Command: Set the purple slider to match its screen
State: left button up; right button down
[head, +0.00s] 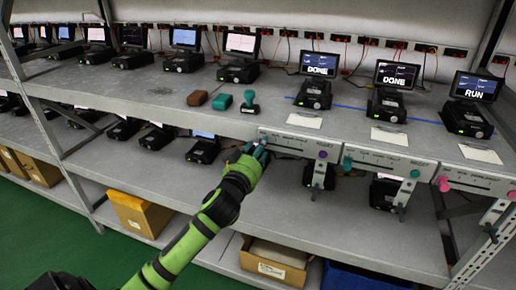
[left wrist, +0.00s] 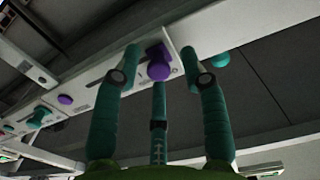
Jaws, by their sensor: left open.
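My left gripper (head: 256,150) is at the left end of the first white slider panel (head: 300,142) on the shelf edge. In the left wrist view its green fingers (left wrist: 160,75) are spread open around a purple knob (left wrist: 158,69) on a white strip. I cannot tell whether they touch it. In the head view the gripper hides this knob. A second purple knob (left wrist: 65,99) is farther left in the wrist view; a purple knob also shows on the panel in the head view (head: 323,155). The screen above (head: 319,64) reads DONE; its finer marks are too small to read. My right gripper is not in view.
Teal (head: 347,162) and pink (head: 443,184) knobs sit on panels to the right. Other screens read DONE (head: 396,74) and RUN (head: 475,87). A brown block (head: 197,98), a teal block (head: 222,102) and a stamp (head: 250,103) stand on the shelf above the gripper.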

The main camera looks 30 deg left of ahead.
aim_at(288, 146)
pick_arm(q)
grip_shut()
jog(key=d, duration=0.2)
jog(key=w+d, duration=0.1)
jog(key=d, duration=0.4)
jog(key=shift+w+r, duration=0.1)
jog(key=shift+w, duration=0.25)
jog(key=shift+a, duration=0.1)
grip_release()
jog(key=shift+s, duration=0.1)
